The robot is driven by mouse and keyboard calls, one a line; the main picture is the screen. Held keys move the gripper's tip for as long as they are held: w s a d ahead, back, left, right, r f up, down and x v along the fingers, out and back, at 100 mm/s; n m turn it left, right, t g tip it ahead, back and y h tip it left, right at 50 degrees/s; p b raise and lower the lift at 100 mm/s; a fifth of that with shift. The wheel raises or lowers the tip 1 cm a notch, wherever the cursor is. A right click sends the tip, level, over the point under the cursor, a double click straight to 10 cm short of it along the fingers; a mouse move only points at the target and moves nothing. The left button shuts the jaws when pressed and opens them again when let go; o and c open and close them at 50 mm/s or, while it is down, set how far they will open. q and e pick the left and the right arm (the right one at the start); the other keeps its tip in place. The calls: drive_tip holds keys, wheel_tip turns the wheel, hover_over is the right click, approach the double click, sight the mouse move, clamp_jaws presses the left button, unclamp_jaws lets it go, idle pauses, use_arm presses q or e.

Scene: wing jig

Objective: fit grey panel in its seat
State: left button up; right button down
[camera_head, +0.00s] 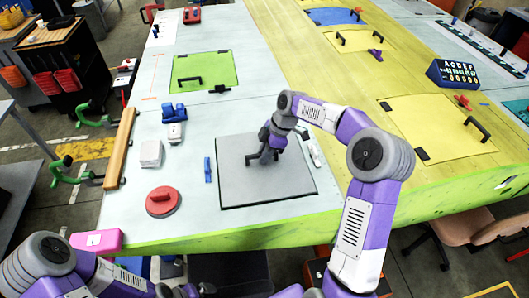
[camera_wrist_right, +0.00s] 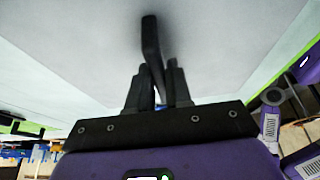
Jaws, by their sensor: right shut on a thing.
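The grey panel (camera_head: 290,186) is a flat, roughly square plate at the near middle of the wing surface, and its pale face fills much of the right wrist view (camera_wrist_right: 225,50). A black bar handle (camera_wrist_right: 151,42) stands on it. My right gripper (camera_head: 264,153) is over the panel, shut on the handle, with its two dark fingers (camera_wrist_right: 156,88) on either side of it. A dark line runs along the panel's edges; the seat beneath is hidden, and I cannot tell whether the panel is flush. My left arm is low at the left; its fingers are not clear.
A red round disc (camera_head: 162,201), a white block (camera_head: 151,153), blue clamps (camera_head: 174,112) and a small blue piece (camera_head: 207,170) lie left of the panel. A green panel (camera_head: 205,70) is farther back. A yellow panel (camera_head: 435,125) with a black handle is at right.

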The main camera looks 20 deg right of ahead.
drive_tip(key=shift+f+b, duration=0.4)
drive_tip(key=shift+f, duration=0.2)
drive_tip(key=c, duration=1)
unclamp_jaws()
drive_tip(key=shift+o, duration=0.2)
drive_tip(key=v, duration=0.7)
drive_tip(key=shift+d+r+p, duration=0.1)
drive_tip(key=shift+r+p, duration=0.15)
drive_tip(key=shift+p, duration=0.05)
